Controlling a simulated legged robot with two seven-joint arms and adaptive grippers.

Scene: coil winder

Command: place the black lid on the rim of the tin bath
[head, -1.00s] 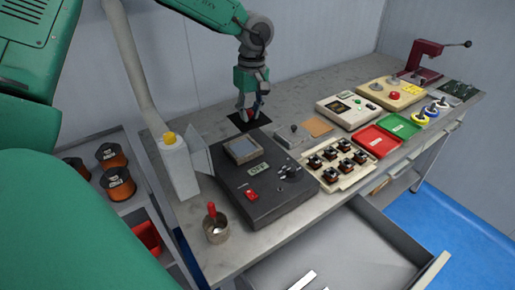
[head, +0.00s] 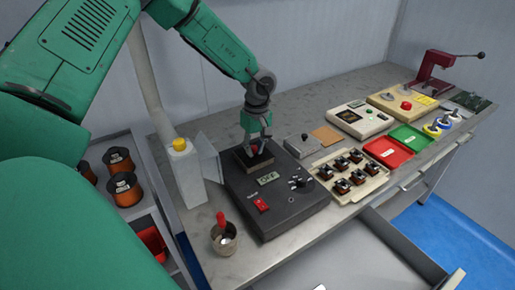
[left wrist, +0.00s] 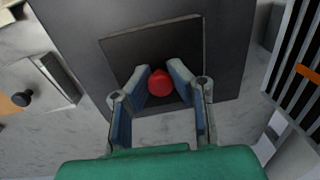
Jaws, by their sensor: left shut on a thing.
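The tin bath (head: 270,200) is a dark box on the bench with an OFF display, a red switch and small knobs. The black lid (head: 250,163) is a dark square plate over the bath's square opening, covering it. My left gripper (head: 258,149) points down above it. In the left wrist view, my left gripper (left wrist: 160,78) has its fingers on either side of the red knob (left wrist: 160,84) of the lid (left wrist: 135,55), shut on it. The lid looks close to the rim; I cannot tell whether it touches. My right gripper is not in view.
A pot with a red-handled tool (head: 224,238) stands in front of the bath. A white post (head: 187,172) stands at its left. A small grey box (head: 302,145) and a coil tray (head: 349,174) are at its right. An open drawer (head: 365,245) juts out in front.

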